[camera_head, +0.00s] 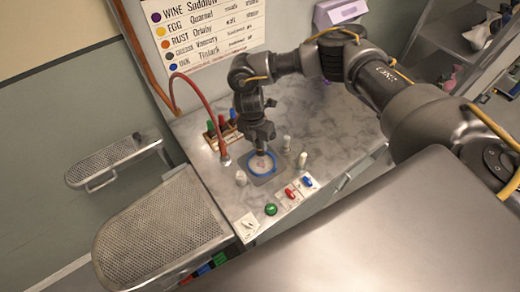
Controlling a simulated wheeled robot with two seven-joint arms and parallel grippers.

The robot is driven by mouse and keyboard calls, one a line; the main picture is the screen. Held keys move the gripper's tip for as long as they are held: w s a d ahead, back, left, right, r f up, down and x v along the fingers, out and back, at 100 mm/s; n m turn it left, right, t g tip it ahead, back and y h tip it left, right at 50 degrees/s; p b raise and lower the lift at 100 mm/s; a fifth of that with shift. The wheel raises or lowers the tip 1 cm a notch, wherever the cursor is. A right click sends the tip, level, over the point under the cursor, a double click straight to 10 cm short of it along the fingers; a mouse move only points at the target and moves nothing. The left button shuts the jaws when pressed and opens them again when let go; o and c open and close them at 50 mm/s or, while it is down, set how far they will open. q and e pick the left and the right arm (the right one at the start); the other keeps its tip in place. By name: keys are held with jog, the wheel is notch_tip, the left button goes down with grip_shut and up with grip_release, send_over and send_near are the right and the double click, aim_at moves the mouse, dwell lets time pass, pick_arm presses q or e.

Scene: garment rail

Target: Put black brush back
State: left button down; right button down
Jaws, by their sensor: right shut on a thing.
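My right gripper (259,135) reaches down over the worktop from the upper right, shut on a thin dark thing, which I take to be the black brush (260,151). Only a short part of it shows below the fingers. My left gripper is not in view.
Small pale posts stand around the plate, one at the left (241,178). A red hose (203,96) arches beside the rack. A button panel (296,190) lies at the front. A perforated metal board (165,228) is at the left. The worktop (338,125) is clear at the right.

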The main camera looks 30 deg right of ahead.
jog(key=m+b, duration=0.2)
jog(key=r+m+b, duration=0.1)
jog(key=m+b, duration=0.1)
jog(key=a+m+y+b, duration=0.1)
jog(key=m+b, duration=0.1)
jog(key=m, duration=0.1)
jog(key=shift+r, duration=0.2)
jog(key=s+r+m+y+b, duration=0.1)
jog(key=s+r+m+b, duration=0.2)
jog(key=s+m+b, duration=0.2)
jog(key=shift+a+r+m+b, duration=0.25)
jog(key=shift+m+b, duration=1.4)
jog(key=shift+m, duration=1.85)
